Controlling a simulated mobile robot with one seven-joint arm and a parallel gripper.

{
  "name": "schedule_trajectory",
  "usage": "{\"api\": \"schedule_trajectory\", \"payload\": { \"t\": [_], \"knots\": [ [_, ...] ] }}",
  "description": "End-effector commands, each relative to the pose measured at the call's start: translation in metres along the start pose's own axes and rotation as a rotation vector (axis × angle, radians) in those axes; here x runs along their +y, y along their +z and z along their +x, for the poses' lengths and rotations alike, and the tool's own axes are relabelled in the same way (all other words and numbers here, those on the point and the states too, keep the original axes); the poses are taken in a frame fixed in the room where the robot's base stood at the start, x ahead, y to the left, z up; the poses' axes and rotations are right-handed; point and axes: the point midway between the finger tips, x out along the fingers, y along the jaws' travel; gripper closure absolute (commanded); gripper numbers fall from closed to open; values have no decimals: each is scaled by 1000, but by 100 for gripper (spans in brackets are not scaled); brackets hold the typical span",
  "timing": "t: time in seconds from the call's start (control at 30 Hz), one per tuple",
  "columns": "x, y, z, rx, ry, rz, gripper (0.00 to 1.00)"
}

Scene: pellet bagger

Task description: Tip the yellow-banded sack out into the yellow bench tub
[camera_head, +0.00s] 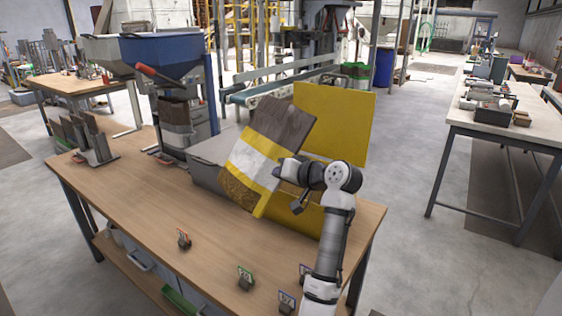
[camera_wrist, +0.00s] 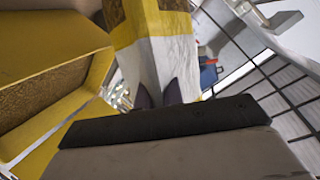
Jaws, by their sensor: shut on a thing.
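The yellow-banded sack (camera_head: 262,152) is tilted steeply over the bench. It has a dark brown end up, a white panel and yellow bands. My gripper (camera_head: 282,174) is shut on its right side. In the wrist view, the fingertips (camera_wrist: 160,94) press against the white part of the sack (camera_wrist: 165,58). The yellow bench tub (camera_head: 300,217) is below and behind the sack, with a raised yellow panel (camera_head: 345,115) at its back. In the wrist view, yellow walls (camera_wrist: 85,105) enclose mottled brown material. The sack's mouth cannot be made out.
A grey bin (camera_head: 206,172) stands left of the sack. A blue hopper machine (camera_head: 165,55) and upright dark boards (camera_head: 85,138) are farther left. Small numbered tags (camera_head: 245,278) stand along the bench's front edge. The bench's (camera_head: 150,215) left middle is clear.

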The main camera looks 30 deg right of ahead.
Motion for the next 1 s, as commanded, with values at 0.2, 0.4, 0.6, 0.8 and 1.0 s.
{"api": "schedule_trajectory", "payload": {
  "t": [0.2,0.4,0.6,0.8,1.0],
  "knots": [
    [2,18,7,2,-164,396,100],
    [25,22,10,2,-321,770,100],
    [28,3,1,3,-414,989,100],
    [30,-10,-4,3,-462,1104,100],
    [29,-16,-7,2,-478,1148,100]
  ]
}}
